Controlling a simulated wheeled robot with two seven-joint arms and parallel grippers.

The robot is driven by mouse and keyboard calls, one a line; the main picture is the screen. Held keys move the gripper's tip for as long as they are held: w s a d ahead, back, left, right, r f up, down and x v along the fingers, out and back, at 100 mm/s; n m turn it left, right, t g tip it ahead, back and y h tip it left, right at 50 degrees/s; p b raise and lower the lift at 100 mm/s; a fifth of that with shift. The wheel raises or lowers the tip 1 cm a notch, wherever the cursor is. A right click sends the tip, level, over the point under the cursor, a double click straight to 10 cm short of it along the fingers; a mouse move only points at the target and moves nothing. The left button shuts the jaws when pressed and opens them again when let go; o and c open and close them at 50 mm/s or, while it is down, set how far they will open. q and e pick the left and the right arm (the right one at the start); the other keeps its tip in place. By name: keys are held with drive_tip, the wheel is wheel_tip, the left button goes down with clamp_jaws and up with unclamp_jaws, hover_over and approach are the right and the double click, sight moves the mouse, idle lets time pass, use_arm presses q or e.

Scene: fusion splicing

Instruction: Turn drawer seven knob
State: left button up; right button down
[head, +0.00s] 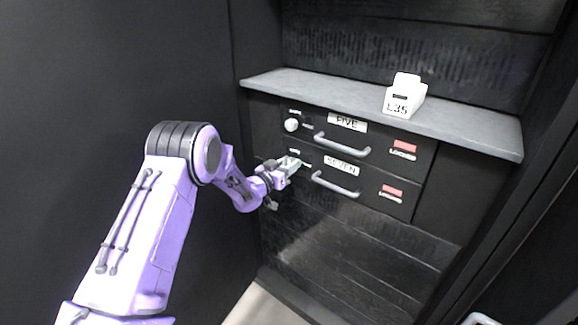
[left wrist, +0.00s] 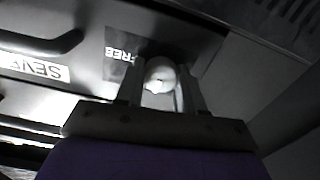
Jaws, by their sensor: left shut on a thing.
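Drawer SEVEN (head: 375,193) is the lower of two dark drawers, with a light bar handle (head: 335,186) and a red label at its right. My left gripper (head: 290,165) is at the left end of this drawer and hides its knob in the head view. In the left wrist view the round white knob (left wrist: 160,76) sits between the two fingers of my left gripper (left wrist: 163,88), which are shut on it. Part of a "FREE" label (left wrist: 122,52) shows beside the knob. My right gripper is not in view.
Drawer FIVE (head: 395,150) is just above, with its own white knob (head: 291,125) and bar handle (head: 342,146). A grey shelf (head: 330,95) juts out over both drawers and carries a white device marked L35 (head: 404,98). A dark wall stands at the left.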

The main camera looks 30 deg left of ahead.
use_arm(q)
drive_tip(key=shift+d+f+m+b, duration=0.1)
drive_tip(key=shift+f+m+b, duration=0.05)
drive_tip(key=shift+m+b, duration=7.25)
drive_tip(key=shift+m+p, duration=1.1)
drive_tip(key=shift+m, duration=0.1)
drive_tip(key=o, duration=1)
drive_tip(key=shift+o, duration=0.2)
drive_tip(key=shift+s, duration=0.1)
drive_tip(key=s, duration=1)
drive_tip(key=shift+s+a, duration=0.15)
drive_tip(key=shift+a, duration=0.25)
